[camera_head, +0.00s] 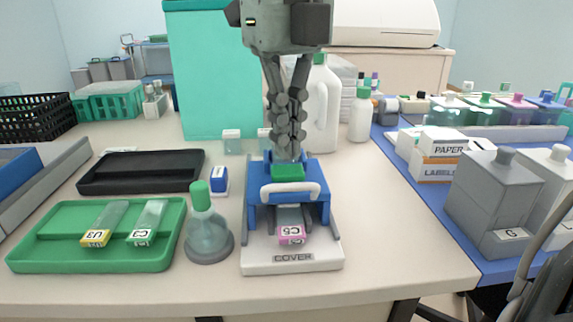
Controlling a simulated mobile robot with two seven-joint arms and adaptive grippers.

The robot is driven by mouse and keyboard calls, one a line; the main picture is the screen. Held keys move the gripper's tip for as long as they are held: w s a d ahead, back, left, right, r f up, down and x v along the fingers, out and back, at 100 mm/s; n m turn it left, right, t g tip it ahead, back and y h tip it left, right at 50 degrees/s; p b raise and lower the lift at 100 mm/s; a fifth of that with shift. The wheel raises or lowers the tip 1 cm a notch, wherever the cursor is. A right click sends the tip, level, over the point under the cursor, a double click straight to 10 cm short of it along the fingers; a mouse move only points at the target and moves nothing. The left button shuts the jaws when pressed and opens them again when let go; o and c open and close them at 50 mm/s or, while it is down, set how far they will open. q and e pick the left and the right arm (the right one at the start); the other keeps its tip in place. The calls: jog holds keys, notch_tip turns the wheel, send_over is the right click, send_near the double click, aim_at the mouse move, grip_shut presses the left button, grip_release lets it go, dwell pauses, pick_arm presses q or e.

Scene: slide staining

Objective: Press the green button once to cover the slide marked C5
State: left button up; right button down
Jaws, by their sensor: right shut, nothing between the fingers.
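The cover station (292,258) stands at the middle front of the table, with a white base labelled COVER and a blue frame (322,200) with a white handle bar. The slide marked C5 (291,233), with a pink label end, lies in it under the blue frame. The green button (287,172) is on top of the blue frame. My right gripper (288,155) comes down from above, shut and empty, with its fingertips right at the green button. I cannot tell whether they touch it or how far it is pressed. My left gripper is not in view.
A green tray (95,262) at left holds slides U3 (98,236) and C2 (144,235). A green-capped flask (208,235) stands close left of the station. A black tray (140,185) lies behind. Grey box G (490,200) and cartons (440,155) stand right. The table right of the station is clear.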

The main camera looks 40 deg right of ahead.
aim_at(288, 169)
jog(key=shift+f+b, duration=1.15)
jog(key=shift+f, duration=0.2)
dwell(0.6)
jog(key=shift+r+p, duration=1.95)
jog(key=shift+r, duration=0.7)
jog(key=shift+r+p, duration=0.5)
jog(key=shift+r, duration=0.4)
